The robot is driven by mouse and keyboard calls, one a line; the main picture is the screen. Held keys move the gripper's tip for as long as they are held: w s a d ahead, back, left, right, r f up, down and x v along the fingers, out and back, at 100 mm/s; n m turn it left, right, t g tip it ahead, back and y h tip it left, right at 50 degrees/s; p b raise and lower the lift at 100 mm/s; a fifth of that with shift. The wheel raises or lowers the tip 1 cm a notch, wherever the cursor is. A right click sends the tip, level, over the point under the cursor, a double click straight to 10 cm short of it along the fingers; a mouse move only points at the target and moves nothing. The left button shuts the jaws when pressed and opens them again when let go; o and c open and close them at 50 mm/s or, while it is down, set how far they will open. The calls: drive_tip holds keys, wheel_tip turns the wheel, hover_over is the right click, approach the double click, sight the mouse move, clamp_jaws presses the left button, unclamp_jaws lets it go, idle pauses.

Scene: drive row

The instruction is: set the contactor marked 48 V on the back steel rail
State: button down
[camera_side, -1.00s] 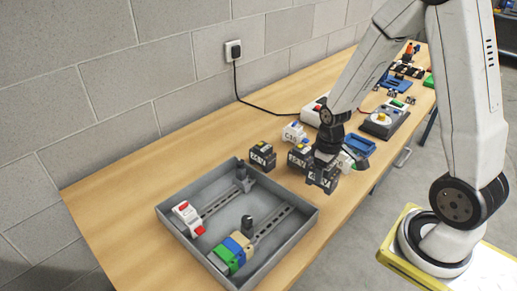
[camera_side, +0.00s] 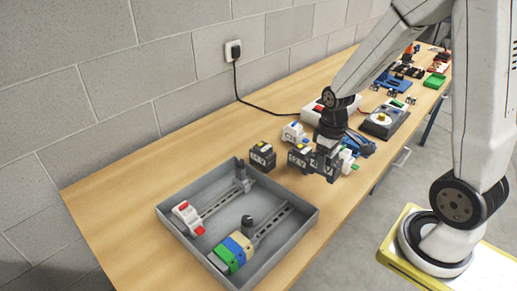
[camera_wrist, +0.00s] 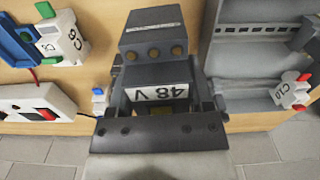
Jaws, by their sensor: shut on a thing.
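My gripper (camera_side: 329,145) is shut on the dark grey contactor marked 48 V (camera_side: 326,166) and holds it over the table near its front edge, right of the tray. In the wrist view the contactor (camera_wrist: 155,45) is between the fingers of my gripper (camera_wrist: 160,84), its 48 V label upside down. The back steel rail (camera_side: 217,203) is in the grey tray (camera_side: 290,243), on the wall side. A white and red device (camera_side: 186,216) sits at its left end and a dark grey block (camera_side: 242,176) at its right end.
A white breaker (camera_side: 293,132) stands behind. The back rail's middle stretch is bare.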

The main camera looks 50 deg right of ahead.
drive_tip(key=shift+r, duration=0.15)
drive_tip(key=shift+r, duration=2.25)
drive_tip(key=shift+w+r, duration=0.15)
drive_tip(key=shift+r, duration=0.05)
drive_tip(key=w+a, duration=0.9)
drive_tip(key=a, duration=0.3)
drive_tip(key=w+a, duration=1)
drive_tip(key=a, duration=0.2)
wheel_tip(320, 180, down, 7)
drive_tip(key=shift+d+m, duration=0.15)
drive_tip(key=shift+m, duration=0.25)
drive_tip(key=shift+s+f, duration=0.1)
drive_tip(key=shift+s, duration=0.05)
drive_tip(key=shift+f, duration=2.75)
